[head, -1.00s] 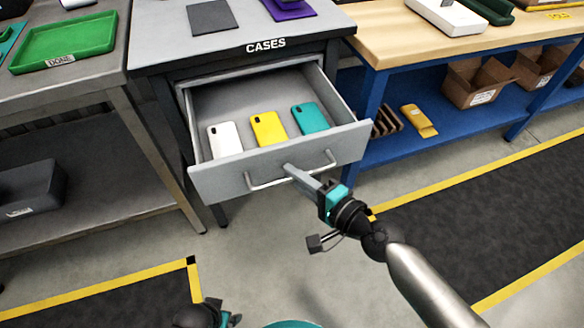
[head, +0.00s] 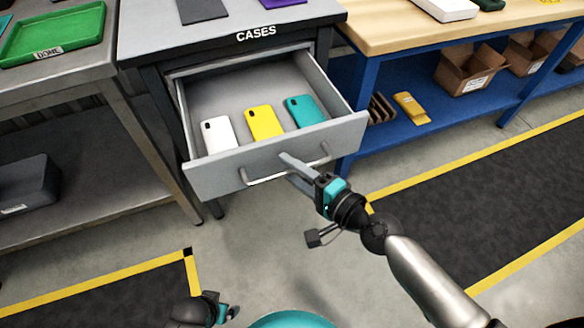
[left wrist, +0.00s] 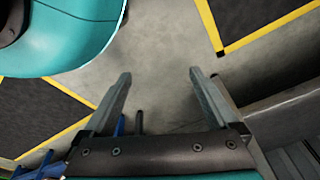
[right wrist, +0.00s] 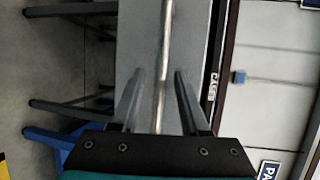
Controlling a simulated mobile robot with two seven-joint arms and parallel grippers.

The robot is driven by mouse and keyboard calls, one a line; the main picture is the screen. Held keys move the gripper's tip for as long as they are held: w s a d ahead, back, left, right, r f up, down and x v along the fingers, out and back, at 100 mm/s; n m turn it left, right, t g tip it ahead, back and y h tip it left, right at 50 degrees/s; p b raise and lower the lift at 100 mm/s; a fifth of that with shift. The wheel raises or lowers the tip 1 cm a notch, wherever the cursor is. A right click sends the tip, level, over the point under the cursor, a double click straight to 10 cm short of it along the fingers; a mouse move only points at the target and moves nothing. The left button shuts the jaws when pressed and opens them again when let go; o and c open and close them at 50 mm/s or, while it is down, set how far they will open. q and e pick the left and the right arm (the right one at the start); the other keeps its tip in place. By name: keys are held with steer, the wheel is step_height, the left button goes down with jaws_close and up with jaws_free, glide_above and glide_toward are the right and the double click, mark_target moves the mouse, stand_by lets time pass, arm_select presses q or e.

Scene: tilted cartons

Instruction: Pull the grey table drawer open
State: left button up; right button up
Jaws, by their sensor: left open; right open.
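The grey table drawer (head: 225,174) is pulled out, and its inside shows. It holds a white case (head: 218,135), a yellow case (head: 264,122) and a teal case (head: 304,112). A metal bar handle (head: 262,180) runs along its front. My right gripper (head: 288,168) is open at the handle, its fingers apart. In the right wrist view the handle bar (right wrist: 164,60) runs between the two fingers, with a gap on each side. My left gripper (left wrist: 160,76) is open and empty above the floor; only part of it shows low in the head view.
The drawer's table (head: 225,38) carries a CASES label. A metal table (head: 90,75) with a green tray (head: 55,35) stands at left. A wooden-topped bench (head: 390,30) with blue shelving stands at right. The floor before the drawer is clear.

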arm_select(q)
steer(key=shift+w, duration=0.1)
arm_select(e)
steer(key=shift+s+d, duration=0.15)
steer(key=shift+s, duration=0.05)
arm_select(q)
steer(key=w+d+r+t+b, duration=0.1)
steer(key=w+r+b, duration=0.1)
steer(key=r, duration=0.5)
steer(key=w+r+t+b, duration=0.1)
steer(key=w+r+b, duration=0.2)
steer(key=r+b, duration=0.2)
steer(key=shift+d+r, duration=0.4)
steer(key=shift+r, duration=1.05)
arm_select(e)
steer(key=v, duration=1.4)
steer(key=shift+s+d+r, duration=0.15)
steer(key=shift+s+d, duration=0.1)
arm_select(q)
steer(key=shift+w, duration=0.1)
arm_select(e)
steer(key=shift+a, duration=0.1)
